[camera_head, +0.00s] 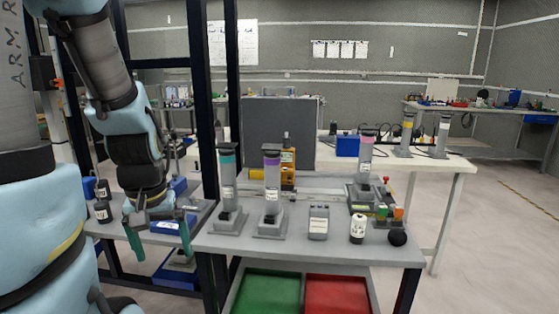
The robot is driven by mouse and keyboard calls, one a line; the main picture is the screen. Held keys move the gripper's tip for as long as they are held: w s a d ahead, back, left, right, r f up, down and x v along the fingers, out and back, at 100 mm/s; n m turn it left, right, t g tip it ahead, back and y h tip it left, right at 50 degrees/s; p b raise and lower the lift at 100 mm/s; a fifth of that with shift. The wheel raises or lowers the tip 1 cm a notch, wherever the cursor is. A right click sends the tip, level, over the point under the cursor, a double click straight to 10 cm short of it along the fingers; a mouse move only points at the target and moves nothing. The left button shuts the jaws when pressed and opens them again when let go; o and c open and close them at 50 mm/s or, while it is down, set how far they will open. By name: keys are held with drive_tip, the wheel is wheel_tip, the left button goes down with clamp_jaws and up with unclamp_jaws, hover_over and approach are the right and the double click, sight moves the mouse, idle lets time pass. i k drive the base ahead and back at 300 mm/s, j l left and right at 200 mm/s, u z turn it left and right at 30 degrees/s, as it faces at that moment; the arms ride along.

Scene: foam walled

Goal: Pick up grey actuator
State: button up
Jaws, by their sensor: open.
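My gripper (160,242) hangs at the left, fingers pointing down and spread apart, empty. It shows in front of the left table, left of the grey table (300,248). I cannot tell for sure which thing is the grey actuator. A small grey box with a label (318,223) stands upright near the front middle of the grey table, apart from my gripper. Grey upright cylinders on square bases also stand there: one with a teal band (227,185), one with a purple band (271,190), and one with a pink band (364,170) farther back.
Green (268,295) and red (337,294) bins are below. A dark post (208,130) rises between my gripper and the table. Floor at the right is clear.

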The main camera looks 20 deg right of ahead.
sight(362, 191)
drive_tip(key=l+u, duration=0.1)
drive_tip(key=u, duration=0.3)
drive_tip(key=l+u, duration=0.1)
drive_tip(key=u, duration=0.25)
drive_tip(key=k+l+u, duration=0.45)
drive_tip(key=l, duration=0.2)
drive_tip(key=k+l+u, duration=0.4)
drive_tip(key=l, duration=0.2)
drive_tip(key=k, duration=0.05)
